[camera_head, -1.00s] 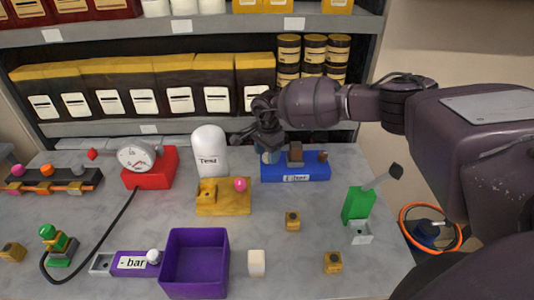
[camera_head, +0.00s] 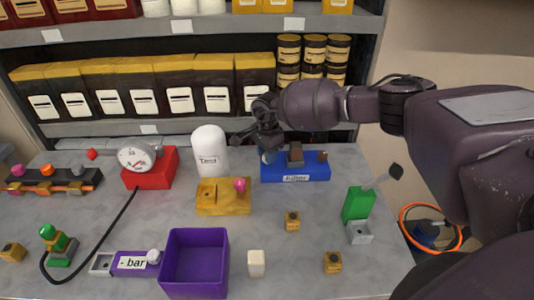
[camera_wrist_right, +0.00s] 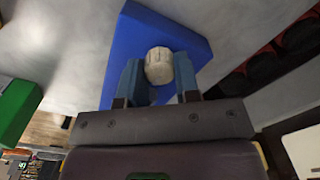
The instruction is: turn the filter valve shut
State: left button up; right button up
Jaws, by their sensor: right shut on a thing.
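The blue block (camera_head: 296,170) stands at the back right of the table, with a blurred label on its front that seems to read "Filter". In the right wrist view its blue top (camera_wrist_right: 180,30) carries a pale, round, ribbed knob (camera_wrist_right: 159,65). My right gripper (camera_head: 268,157) comes down over the block's left end. In the wrist view its two blue-grey fingers (camera_wrist_right: 159,80) are on either side of the knob, shut on it. The knob is mostly hidden by the gripper in the head view. My left gripper is not in view.
A brown block (camera_head: 295,153) stands on the blue block beside my gripper. A white tank (camera_head: 210,152) and a yellow block (camera_head: 223,208) with a pink knob are to the left. A green block (camera_head: 358,203) with a lever is right. Shelves stand behind.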

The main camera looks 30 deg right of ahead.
jog(key=m, duration=0.4)
jog(key=shift+p, duration=0.35)
jog(key=m, duration=0.4)
jog(key=shift+p, duration=0.35)
jog(key=m+p, duration=0.1)
jog(key=m, duration=0.2)
jog(key=shift+r+m, duration=0.1)
jog(key=shift+m, duration=0.2)
jog(key=m+p, duration=0.1)
jog(key=m, duration=0.3)
jog(key=shift+m, duration=0.3)
jog(key=shift+m+p, duration=0.4)
jog(key=shift+m, duration=0.2)
